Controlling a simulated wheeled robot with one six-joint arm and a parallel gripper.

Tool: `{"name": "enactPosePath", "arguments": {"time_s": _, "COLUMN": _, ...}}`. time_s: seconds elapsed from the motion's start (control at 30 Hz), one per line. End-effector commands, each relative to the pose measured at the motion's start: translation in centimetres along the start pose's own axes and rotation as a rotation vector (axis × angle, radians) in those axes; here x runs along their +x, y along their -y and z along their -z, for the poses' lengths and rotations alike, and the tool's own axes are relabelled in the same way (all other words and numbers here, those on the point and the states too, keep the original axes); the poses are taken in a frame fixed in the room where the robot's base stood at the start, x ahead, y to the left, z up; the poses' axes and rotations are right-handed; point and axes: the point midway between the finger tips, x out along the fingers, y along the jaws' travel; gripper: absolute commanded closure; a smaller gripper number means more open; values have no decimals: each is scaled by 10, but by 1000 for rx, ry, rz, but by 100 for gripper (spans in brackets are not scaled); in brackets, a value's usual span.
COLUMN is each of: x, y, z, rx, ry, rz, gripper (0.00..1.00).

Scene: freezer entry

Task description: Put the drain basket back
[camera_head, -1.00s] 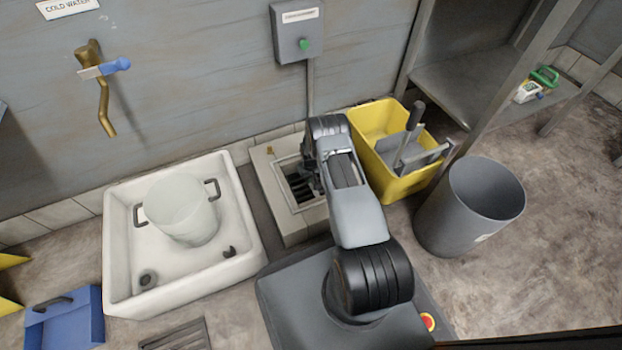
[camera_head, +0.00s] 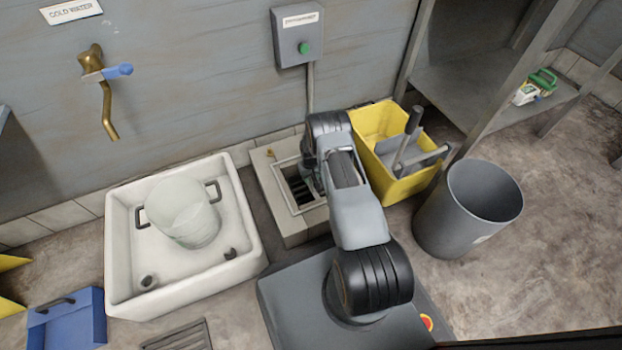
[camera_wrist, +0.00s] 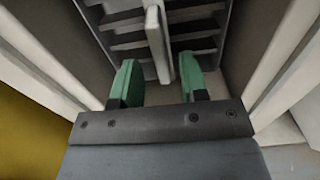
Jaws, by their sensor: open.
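The drain basket (camera_wrist: 195,42) looks like a dark slotted piece down inside the square drain opening. In the wrist view a pale upright bar, seemingly its handle (camera_wrist: 157,42), crosses its middle. In the head view dark slats, seemingly the basket (camera_head: 297,187), show in the framed drain (camera_head: 287,222). My gripper (camera_wrist: 158,78) has green fingers. It is open, with the bar's near end between the fingers and gaps showing on both sides. I cannot tell how deep the fingers reach. In the head view my arm mostly hides the gripper and the drain's right side.
A yellow mop bucket (camera_head: 408,188) is close on the right, then a grey bin (camera_head: 462,228). A floor grate (camera_head: 182,338) lies in front. A control box (camera_head: 297,35) hangs above.

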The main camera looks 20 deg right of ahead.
Motion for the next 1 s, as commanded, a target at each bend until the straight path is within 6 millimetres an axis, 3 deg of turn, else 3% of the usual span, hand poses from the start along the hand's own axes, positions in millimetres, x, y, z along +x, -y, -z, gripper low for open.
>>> {"name": "enactPosePath", "arguments": {"time_s": 0.03, "x": -17, "y": 0, "z": 0, "rx": 0, "ry": -1, "rz": 0, "gripper": 60}}
{"name": "enactPosePath", "arguments": {"time_s": 0.2, "x": -50, "y": 0, "z": 1, "rx": 0, "ry": -2, "rz": 0, "gripper": 60}}
{"name": "enactPosePath", "arguments": {"time_s": 0.57, "x": -94, "y": 0, "z": 1, "rx": 0, "ry": -2, "rz": 0, "gripper": 60}}
{"name": "enactPosePath", "arguments": {"time_s": 0.67, "x": -114, "y": 3, "z": 4, "rx": -1, "ry": -10, "rz": -2, "gripper": 60}}
{"name": "enactPosePath", "arguments": {"time_s": 0.77, "x": -155, "y": 10, "z": 7, "rx": -3, "ry": -28, "rz": -6, "gripper": 60}}
{"name": "enactPosePath", "arguments": {"time_s": 0.87, "x": -213, "y": 21, "z": 3, "rx": -2, "ry": -52, "rz": -9, "gripper": 60}}
{"name": "enactPosePath", "arguments": {"time_s": 1.0, "x": -299, "y": 43, "z": -20, "rx": -2, "ry": -87, "rz": -12, "gripper": 60}}
